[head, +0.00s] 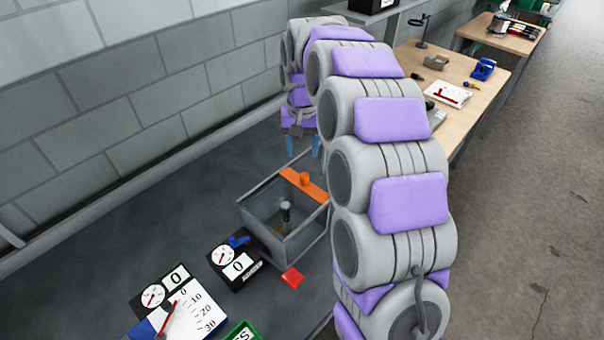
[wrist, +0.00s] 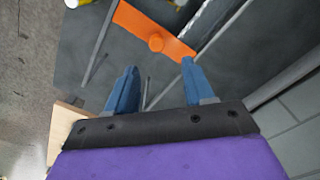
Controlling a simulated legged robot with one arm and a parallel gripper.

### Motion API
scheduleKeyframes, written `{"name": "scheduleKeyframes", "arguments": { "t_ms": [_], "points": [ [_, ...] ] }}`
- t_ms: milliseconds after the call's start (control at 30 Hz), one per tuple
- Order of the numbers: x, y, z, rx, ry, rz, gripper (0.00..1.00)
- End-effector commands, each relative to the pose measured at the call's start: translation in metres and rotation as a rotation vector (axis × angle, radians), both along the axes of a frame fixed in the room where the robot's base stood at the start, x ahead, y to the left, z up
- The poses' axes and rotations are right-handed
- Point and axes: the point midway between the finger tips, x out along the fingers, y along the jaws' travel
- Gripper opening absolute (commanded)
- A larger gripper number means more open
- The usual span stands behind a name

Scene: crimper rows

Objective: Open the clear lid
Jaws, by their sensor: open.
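A grey-framed box (head: 262,222) with see-through walls stands on the dark bench in the head view. A dark upright part (head: 285,214) shows inside the box. My gripper (head: 303,146) is above and beyond the box's far end. In the wrist view my gripper (wrist: 158,88) has its blue fingers apart and empty, with the orange strip just past the fingertips.
A grey block wall (head: 130,105) runs along the left. A wooden table (head: 408,62) with tools stands beyond my arm at the right.

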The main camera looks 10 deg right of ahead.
Motion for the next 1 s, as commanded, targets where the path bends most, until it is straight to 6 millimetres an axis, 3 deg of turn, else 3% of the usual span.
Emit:
{"name": "scheduleKeyframes", "arguments": {
  "t_ms": [200, 500, 933, 1000],
  "points": [
    [-0.002, -0.001, -0.046, 0.002, 0.006, -0.001, 0.53],
    [-0.001, 0.001, -0.087, -0.001, 0.002, 0.000, 0.53],
    [-0.001, -0.001, -0.095, 0.001, -0.001, -0.001, 0.53],
    [-0.001, 0.000, -0.095, 0.001, -0.001, -0.001, 0.47]
  ]
}}
